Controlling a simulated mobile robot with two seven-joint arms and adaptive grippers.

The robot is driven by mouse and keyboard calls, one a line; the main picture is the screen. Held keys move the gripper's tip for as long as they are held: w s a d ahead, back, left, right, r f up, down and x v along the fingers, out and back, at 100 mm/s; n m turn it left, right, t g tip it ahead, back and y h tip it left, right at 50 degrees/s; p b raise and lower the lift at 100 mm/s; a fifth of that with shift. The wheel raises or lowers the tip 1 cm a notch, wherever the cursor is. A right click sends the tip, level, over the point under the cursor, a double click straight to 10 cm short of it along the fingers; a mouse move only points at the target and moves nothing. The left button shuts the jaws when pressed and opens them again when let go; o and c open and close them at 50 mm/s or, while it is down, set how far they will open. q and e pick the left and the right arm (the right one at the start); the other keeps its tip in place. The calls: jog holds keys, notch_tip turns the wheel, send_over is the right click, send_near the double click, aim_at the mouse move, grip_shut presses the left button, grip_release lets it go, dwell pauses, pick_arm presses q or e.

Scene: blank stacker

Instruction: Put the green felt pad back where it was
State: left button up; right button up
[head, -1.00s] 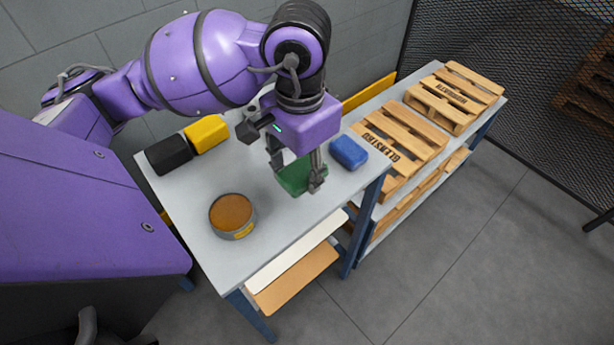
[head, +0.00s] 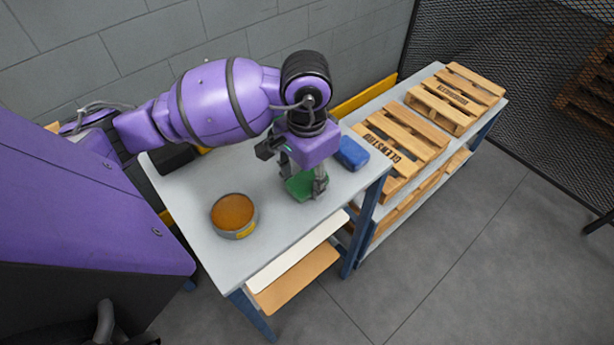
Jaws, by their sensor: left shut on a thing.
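The green felt pad (head: 300,188) is a small green block low over the grey table (head: 215,180), near its right end. My left gripper (head: 305,184) points down and is shut on the pad, with a finger on either side. I cannot tell whether the pad touches the tabletop. A blue block (head: 352,153) lies just right of the gripper and behind it. My right gripper is out of view.
A round tin with a brown top (head: 233,214) stands left of the pad. A black block (head: 175,158) lies at the back left, with a yellow one mostly hidden by my arm. Pallets (head: 405,135) lie on the right bench. The table between tin and pad is clear.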

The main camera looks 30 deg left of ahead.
aim_at(307, 179)
pick_arm(q)
jog(key=shift+f, duration=0.25)
jog(key=o, duration=1.2)
jog(key=shift+r, duration=0.1)
notch_tip(307, 179, up, 12)
jog(key=shift+r, duration=0.2)
